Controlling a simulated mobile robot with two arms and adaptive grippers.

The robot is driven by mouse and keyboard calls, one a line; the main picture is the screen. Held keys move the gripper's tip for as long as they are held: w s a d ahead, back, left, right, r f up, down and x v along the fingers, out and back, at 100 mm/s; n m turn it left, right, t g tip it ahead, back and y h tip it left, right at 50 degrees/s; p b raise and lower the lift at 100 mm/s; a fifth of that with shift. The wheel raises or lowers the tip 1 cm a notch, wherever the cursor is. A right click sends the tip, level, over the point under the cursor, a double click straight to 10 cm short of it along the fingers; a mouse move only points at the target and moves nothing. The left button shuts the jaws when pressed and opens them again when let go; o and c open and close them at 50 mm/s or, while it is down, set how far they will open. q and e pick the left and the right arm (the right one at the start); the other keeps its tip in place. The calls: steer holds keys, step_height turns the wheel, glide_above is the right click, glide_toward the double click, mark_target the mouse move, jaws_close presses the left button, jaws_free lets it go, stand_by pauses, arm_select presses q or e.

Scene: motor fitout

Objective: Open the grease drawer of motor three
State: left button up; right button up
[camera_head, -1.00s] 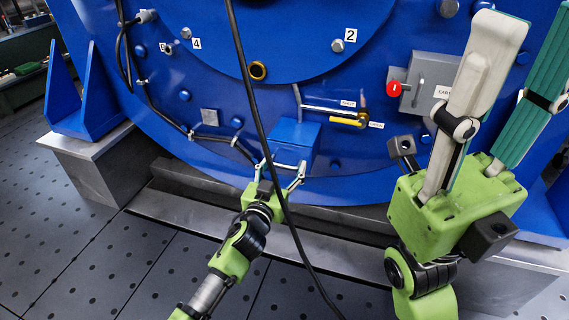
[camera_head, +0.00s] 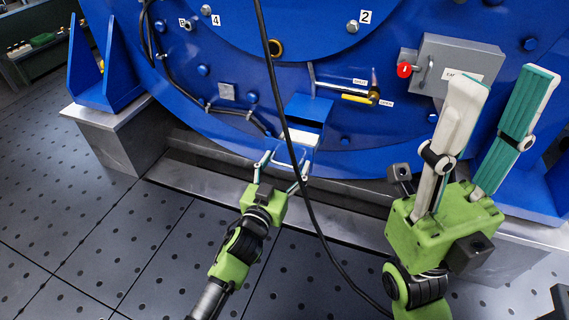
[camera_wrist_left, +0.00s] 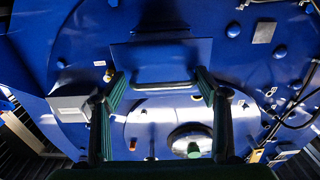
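The blue grease drawer (camera_head: 291,154) sits low on the big blue motor (camera_head: 230,60) in the head view. It stands partly pulled out of its blue housing (camera_head: 309,108), with a dark opening behind its front. My left gripper (camera_head: 283,164) is at the drawer front, its fingers spread across the ends of the bar handle. The left wrist view shows the handle (camera_wrist_left: 165,86) between the two fingertips (camera_wrist_left: 160,76), which appear to hold it by its ends. My right gripper (camera_head: 507,78) is raised at the right, its fingers wide apart and empty.
A grey box (camera_head: 452,62) with a red knob (camera_head: 404,70) is on the motor at the upper right. A yellow-handled valve (camera_head: 358,98) is right of the drawer. A black cable (camera_head: 289,150) hangs before the drawer. The perforated floor (camera_head: 100,240) is clear at left.

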arm_select(q)
steer(key=v, duration=1.2)
steer(key=shift+s+a, duration=0.1)
stand_by(0.4)
